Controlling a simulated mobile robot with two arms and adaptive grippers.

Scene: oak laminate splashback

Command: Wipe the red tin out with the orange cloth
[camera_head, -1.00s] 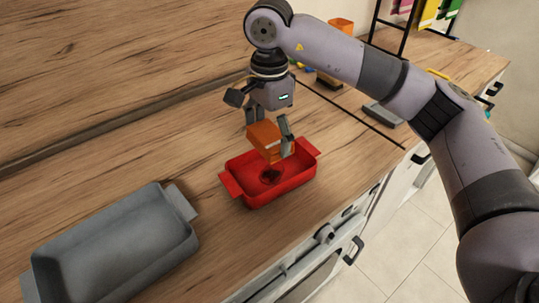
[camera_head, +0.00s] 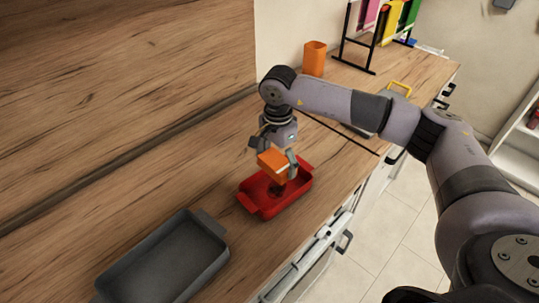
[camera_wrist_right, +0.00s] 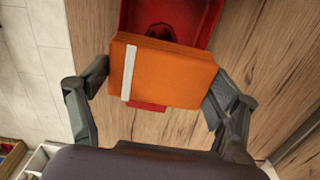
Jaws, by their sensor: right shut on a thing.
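The red tin (camera_head: 287,203) stands on the wooden worktop in the head view, with a dark patch on its inside floor. Part of it also shows in the right wrist view (camera_wrist_right: 205,22), with the dark patch partly covered. My right gripper (camera_head: 275,158) is shut on the orange cloth (camera_head: 271,163), a folded block with a pale stripe. It holds the cloth over the tin. In the right wrist view the cloth (camera_wrist_right: 175,75) sits between the two fingers and hides the tin's near part. I cannot tell whether the cloth touches the tin. My left gripper is out of view.
A grey baking tray (camera_head: 165,258) lies on the worktop (camera_head: 110,215) at the lower left. An orange cup (camera_head: 314,58) and a black rack (camera_head: 347,30) with coloured items stand farther back. The splashback (camera_head: 120,70) rises behind. The worktop between tray and tin is clear.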

